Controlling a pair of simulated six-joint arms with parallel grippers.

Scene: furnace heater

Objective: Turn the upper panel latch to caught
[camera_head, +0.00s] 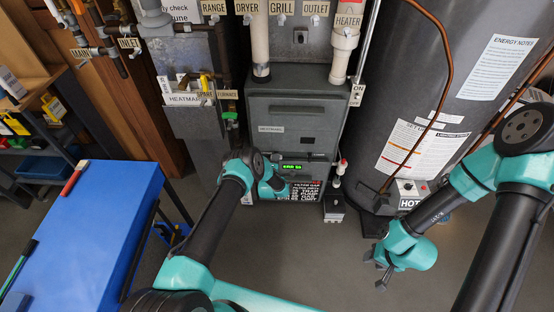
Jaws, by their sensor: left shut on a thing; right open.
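The grey furnace cabinet stands in the middle of the head view, with its upper panel (288,112) facing me. My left gripper (275,166) is at the lower left of the panel, beside the green display. It is shut on what appears to be the upper panel latch. The latch is mostly hidden behind the gripper and wrist, so I cannot make out its angle. My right gripper (377,270) is open and empty, low over the floor in front of the water heater, well apart from the furnace.
The tall grey water heater (430,90) stands right of the furnace, with copper pipes along it. A blue table (90,235) with a red-handled tool (74,178) is at the left. Labelled pipes and valves line the wall above. The floor (310,250) in front is clear.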

